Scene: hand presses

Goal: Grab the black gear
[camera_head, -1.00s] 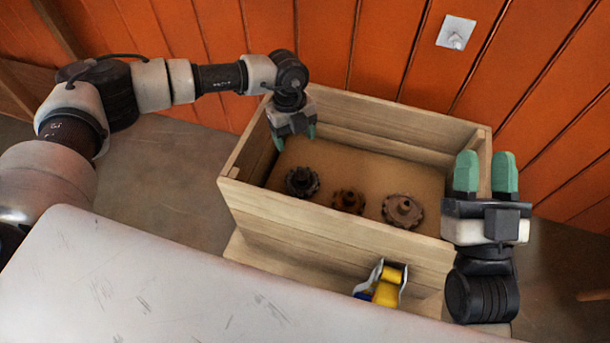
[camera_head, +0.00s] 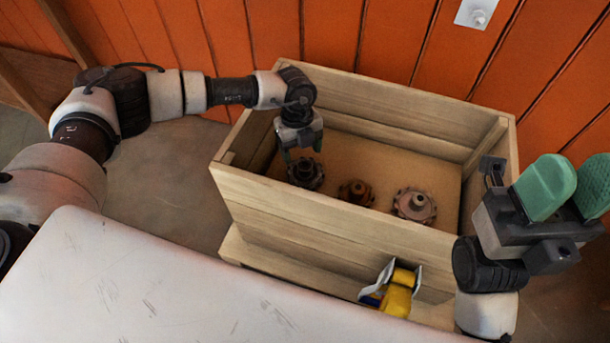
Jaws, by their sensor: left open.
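The black gear (camera_head: 306,174) lies in the wooden crate (camera_head: 320,225), at the left end of a row of gears.
A brown gear (camera_head: 356,192) and a paler gear (camera_head: 414,205) lie to the right of the black one. A yellow and blue item (camera_head: 393,290) sits at the crate's front. A pale table (camera_head: 170,280) fills the lower left. An orange wall (camera_head: 390,40) stands behind.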

